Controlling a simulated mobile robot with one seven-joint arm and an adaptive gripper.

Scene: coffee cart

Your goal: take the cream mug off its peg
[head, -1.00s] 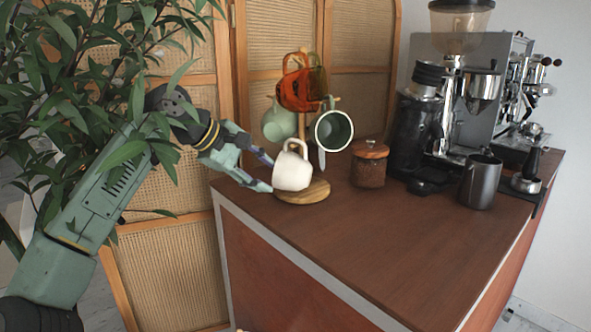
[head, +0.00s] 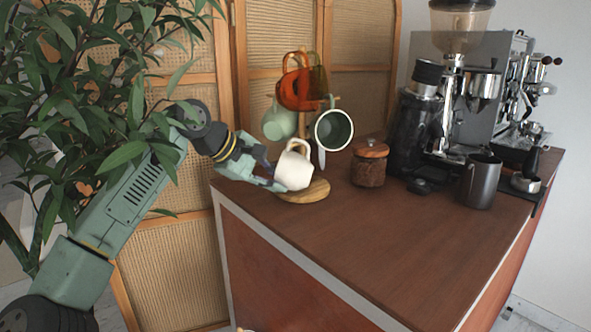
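The cream mug (head: 296,172) hangs tilted low on the mug tree, above its round wooden base (head: 314,192), with its handle at the top. My gripper (head: 277,177) comes in from the left and is open. Its fingertips are at the left side of the mug; the lower one overlaps the mug's lower left edge in this view. I cannot tell whether either finger touches it. The peg under the mug's handle is hidden.
Orange and amber mugs (head: 295,90), a pale green mug (head: 279,122) and a dark green mug (head: 333,131) hang close above. A lidded jar (head: 369,165) stands to the right, with a grinder and metal pitcher (head: 481,182) beyond. Plant leaves (head: 75,110) overlap my arm. The front counter is clear.

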